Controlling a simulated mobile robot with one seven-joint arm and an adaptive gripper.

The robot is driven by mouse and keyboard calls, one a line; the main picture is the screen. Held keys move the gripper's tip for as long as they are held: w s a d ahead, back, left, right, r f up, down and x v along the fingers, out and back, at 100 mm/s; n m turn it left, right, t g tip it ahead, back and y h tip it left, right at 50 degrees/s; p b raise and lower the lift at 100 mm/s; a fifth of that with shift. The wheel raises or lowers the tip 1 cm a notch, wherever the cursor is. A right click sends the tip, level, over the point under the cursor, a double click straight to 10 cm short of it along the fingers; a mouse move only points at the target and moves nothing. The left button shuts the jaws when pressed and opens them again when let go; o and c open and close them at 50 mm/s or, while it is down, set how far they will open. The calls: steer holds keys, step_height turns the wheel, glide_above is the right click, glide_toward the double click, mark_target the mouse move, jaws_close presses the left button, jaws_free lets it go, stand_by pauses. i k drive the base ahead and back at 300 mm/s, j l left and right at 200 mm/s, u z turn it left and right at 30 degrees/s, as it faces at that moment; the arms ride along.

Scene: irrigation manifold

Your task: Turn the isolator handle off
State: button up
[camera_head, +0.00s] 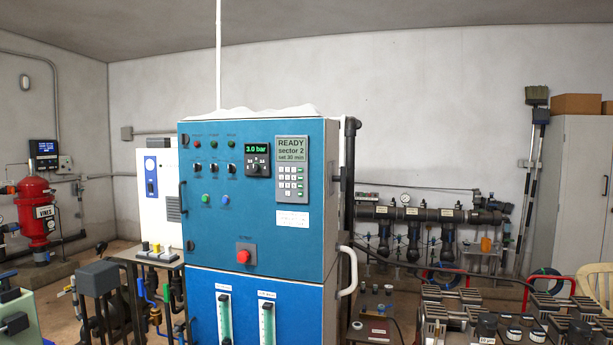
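I cannot pick out the isolator handle for certain. A blue control cabinet (264,215) stands in the middle. On its front is a red round control on a grey plate (246,253); whether it is a push button or a turning handle is too small to tell. My gripper is not in view.
A white curved rail (351,270) and a dark vertical pipe (349,190) flank the cabinet's right side. A red filter tank (36,210) stands far left. Black manifold valves (414,240) run along the back wall. Crowded equipment (500,318) fills the lower right.

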mark_target(342, 178)
steer(key=i+l+u, duration=0.1)
steer(key=i, duration=0.45)
steer(key=i+l+u, duration=0.15)
steer(key=i, duration=0.35)
